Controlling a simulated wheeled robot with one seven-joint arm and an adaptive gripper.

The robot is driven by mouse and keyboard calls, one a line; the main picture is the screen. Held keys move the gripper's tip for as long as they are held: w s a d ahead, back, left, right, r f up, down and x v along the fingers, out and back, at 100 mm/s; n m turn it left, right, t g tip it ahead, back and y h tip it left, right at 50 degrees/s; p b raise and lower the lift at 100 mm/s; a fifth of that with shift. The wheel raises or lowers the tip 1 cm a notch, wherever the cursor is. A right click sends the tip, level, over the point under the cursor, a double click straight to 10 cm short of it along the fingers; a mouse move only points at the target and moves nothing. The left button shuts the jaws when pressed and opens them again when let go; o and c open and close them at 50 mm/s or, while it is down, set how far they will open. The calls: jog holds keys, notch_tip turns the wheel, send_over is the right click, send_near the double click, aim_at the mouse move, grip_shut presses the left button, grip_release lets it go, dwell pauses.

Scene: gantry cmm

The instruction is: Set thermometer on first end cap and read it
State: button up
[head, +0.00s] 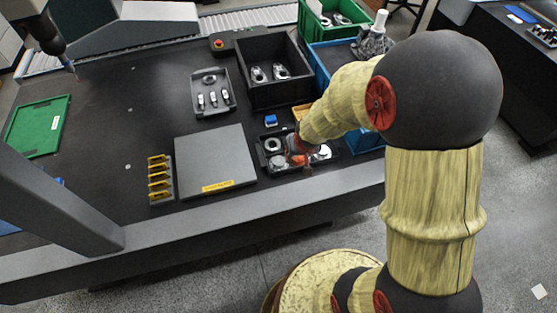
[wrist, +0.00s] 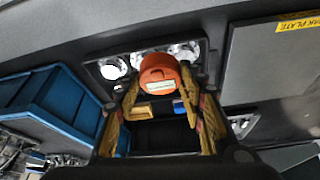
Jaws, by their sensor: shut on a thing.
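My gripper (wrist: 160,92) is shut on an orange round-topped thermometer (wrist: 158,72) with a pale label, seen between the fingertips in the wrist view. In the head view the orange thermometer (head: 298,160) shows small below my wrist, over a dark tray (head: 262,160). Round metal end caps sit in that tray: one at the left (head: 272,145) and one at the right (head: 322,153). In the wrist view, end caps show at either side of the thermometer, one at the left (wrist: 113,68). Whether the thermometer touches a cap is hidden.
A grey soak plate (head: 215,155) and a yellow-slotted rack (head: 159,178) lie left of the tray. A grey tray (head: 210,79), a black bin (head: 268,92), a green bin (head: 318,27) and a blue bin (head: 323,70) stand behind. The table's middle left is clear.

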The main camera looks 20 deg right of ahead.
jog(key=w+a+f+b, duration=0.1)
jog(key=w+f, duration=0.1)
jog(key=w+a+f+b, duration=0.1)
jog(key=w+f, duration=0.1)
jog(key=w, duration=0.1)
jog(key=w+a+f+b, duration=0.1)
jog(key=w+f, duration=0.1)
jog(key=shift+w+a+f+b, duration=0.3)
jog(key=shift+w+a+f, duration=0.05)
jog(key=shift+w+f, duration=0.05)
jog(key=shift+w+a+f, duration=0.25)
jog(key=shift+w+f, duration=0.2)
jog(key=shift+f, duration=0.1)
jog(key=shift+w+f+b, duration=0.1)
jog(key=shift+f+b, duration=1.05)
jog(key=shift+f, duration=0.4)
jog(key=shift+f, duration=0.15)
jog(key=o, duration=1.1)
jog(key=shift+o, duration=0.5)
